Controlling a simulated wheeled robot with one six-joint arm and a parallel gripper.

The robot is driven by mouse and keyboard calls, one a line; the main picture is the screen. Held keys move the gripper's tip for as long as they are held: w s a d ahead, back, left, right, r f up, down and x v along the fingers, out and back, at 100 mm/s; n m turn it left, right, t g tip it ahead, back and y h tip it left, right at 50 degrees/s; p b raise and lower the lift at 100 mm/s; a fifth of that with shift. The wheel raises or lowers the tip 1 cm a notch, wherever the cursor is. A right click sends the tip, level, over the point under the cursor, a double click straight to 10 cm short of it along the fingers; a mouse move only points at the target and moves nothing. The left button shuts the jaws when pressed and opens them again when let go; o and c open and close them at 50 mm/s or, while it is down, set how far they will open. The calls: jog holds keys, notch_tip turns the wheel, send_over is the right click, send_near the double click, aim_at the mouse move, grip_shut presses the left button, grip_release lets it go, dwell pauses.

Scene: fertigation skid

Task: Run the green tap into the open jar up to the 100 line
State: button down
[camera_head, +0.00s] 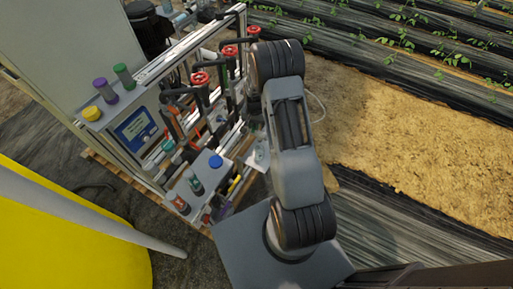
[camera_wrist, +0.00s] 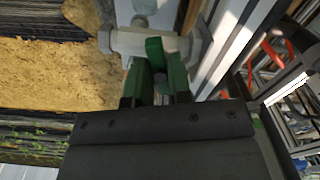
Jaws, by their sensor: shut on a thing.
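In the wrist view my gripper (camera_wrist: 158,88) is shut on the green tap handle (camera_wrist: 154,50), which shows between its fingers. The handle sits on a pale grey valve body (camera_wrist: 122,42) on a pipe fitting. In the head view my arm covers the gripper and the green tap. A pale rounded shape lies behind the valve in the wrist view; I cannot tell whether it is the open jar. No 100 line can be made out, and I cannot tell whether liquid is running.
The skid rack (camera_head: 150,75) carries red valve handwheels (camera_head: 200,78). A blue-lidded container (camera_head: 215,161) stands on the lower shelf. Purple-capped (camera_head: 101,84) and green-capped (camera_head: 121,69) bottles stand on the upper shelf. A yellow tank (camera_head: 60,235) is at lower left. Bare straw-covered ground (camera_head: 410,120) lies right.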

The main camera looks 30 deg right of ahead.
jog(key=shift+s+n, duration=0.1)
jog(key=shift+n, duration=0.2)
jog(key=shift+d+n, duration=0.1)
jog(key=shift+n, duration=1.1)
jog(key=shift+s+f, duration=0.1)
jog(key=shift+f, duration=0.05)
dwell(6.3)
